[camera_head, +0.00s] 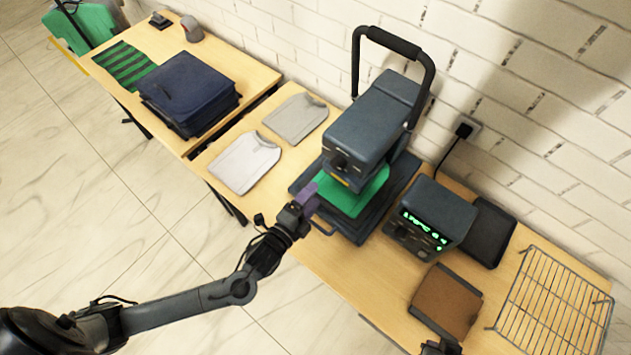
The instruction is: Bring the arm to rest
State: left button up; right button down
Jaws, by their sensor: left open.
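My left arm reaches in from the lower left. Its gripper (304,199) is at the front edge of the table, by the heat press (368,130). A purple piece shows at its tip; I cannot tell whether this is part of the fingers. The gripper is open. The press has a tall black handle and a dark base, with a green sheet (352,192) under its upper part. The gripper is just left of the green sheet; whether they touch is unclear. A small dark part at the bottom edge (440,347) may be my right gripper, mostly cut off.
A control box (431,218) with green digits stands right of the press. A brown pad (446,302) and wire rack (554,302) lie further right. Two grey shirt-shaped pieces (244,162) (296,118) lie left. Floor space in front is open.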

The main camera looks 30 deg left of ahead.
pick_arm(q)
jog(key=s+a+r+n+g+y+p, duration=0.1)
jog(key=s+a+r+n+g+p, duration=0.1)
jog(key=s+n+g, duration=0.4)
jog(key=s+a+r+n+g+p, duration=0.2)
jog(key=s+r+n+g+p, duration=0.3)
jog(key=s+n, duration=0.5)
jog(key=s+g, duration=0.2)
jog(key=s, duration=0.1)
jog(key=shift+y+p, duration=0.3)
jog(key=shift+y, duration=0.1)
jog(key=shift+d+r, duration=0.1)
